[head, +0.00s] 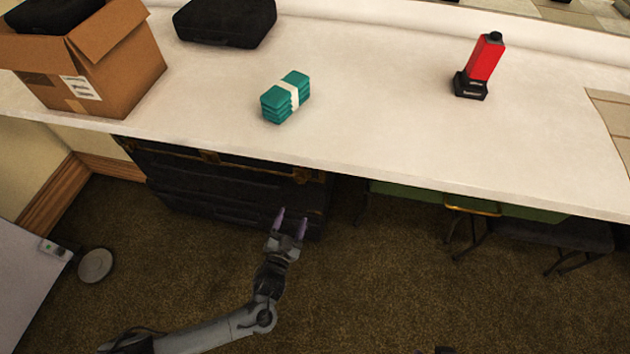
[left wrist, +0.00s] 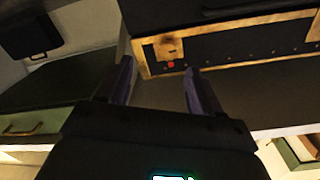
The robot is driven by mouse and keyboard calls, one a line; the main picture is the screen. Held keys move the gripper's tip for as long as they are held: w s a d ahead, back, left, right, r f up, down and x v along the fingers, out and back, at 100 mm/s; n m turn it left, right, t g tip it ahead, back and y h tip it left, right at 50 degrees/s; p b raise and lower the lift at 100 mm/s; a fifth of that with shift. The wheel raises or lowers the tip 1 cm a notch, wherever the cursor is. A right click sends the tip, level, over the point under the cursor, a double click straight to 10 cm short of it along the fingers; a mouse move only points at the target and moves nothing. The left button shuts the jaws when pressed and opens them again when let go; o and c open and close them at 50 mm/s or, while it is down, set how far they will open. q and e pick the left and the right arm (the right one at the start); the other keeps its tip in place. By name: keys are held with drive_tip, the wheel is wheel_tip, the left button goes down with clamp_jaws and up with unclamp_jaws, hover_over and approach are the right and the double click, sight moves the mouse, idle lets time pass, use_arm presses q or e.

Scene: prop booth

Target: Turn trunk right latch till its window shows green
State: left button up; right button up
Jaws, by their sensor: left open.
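The dark trunk (head: 215,187) with brass trim stands on the carpet under the counter, partly hidden by it. In the left wrist view the trunk (left wrist: 245,45) shows a brass latch plate (left wrist: 155,55) with a small dark slot. A small window (left wrist: 171,64) on that plate is red. My left gripper (head: 291,214) is open and empty in front of the trunk's right part. In the left wrist view its fingers (left wrist: 158,75) stand apart, with the latch plate beyond them. Only tiny dark bits at the head view's bottom edge may be my right gripper.
The white counter (head: 370,130) overhangs the trunk. On it are a cardboard box (head: 120,75), a black case (head: 225,22), a teal bundle (head: 272,105) and a red device (head: 485,60). A dark stool (head: 555,235) stands at right. Carpet in front of the trunk is clear.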

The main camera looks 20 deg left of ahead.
sight(300, 182)
use_arm(q)
drive_tip(key=w+b, duration=0.1)
drive_tip(key=w, duration=0.2)
drive_tip(key=w+a+r+b, duration=0.1)
drive_tip(key=w+b, duration=0.1)
drive_tip(key=w, duration=0.2)
drive_tip(key=w+r+b, duration=0.1)
drive_tip(key=w, duration=0.2)
drive_tip(key=shift+w+a, duration=0.35)
drive_tip(key=shift+a, duration=0.05)
drive_tip(key=shift+w+d+b, duration=0.2)
drive_tip(key=shift+w+b, duration=0.25)
drive_tip(key=shift+w, duration=0.3)
use_arm(e)
drive_tip(key=f, duration=0.2)
drive_tip(key=a+f, duration=0.1)
drive_tip(key=f, duration=0.1)
drive_tip(key=shift+f, duration=0.4)
use_arm(q)
drive_tip(key=shift+a, duration=0.1)
use_arm(e)
drive_tip(key=shift+w, duration=0.1)
use_arm(q)
drive_tip(key=shift+c, duration=0.3)
use_arm(e)
drive_tip(key=shift+a, duration=0.1)
use_arm(q)
drive_tip(key=c, duration=1)
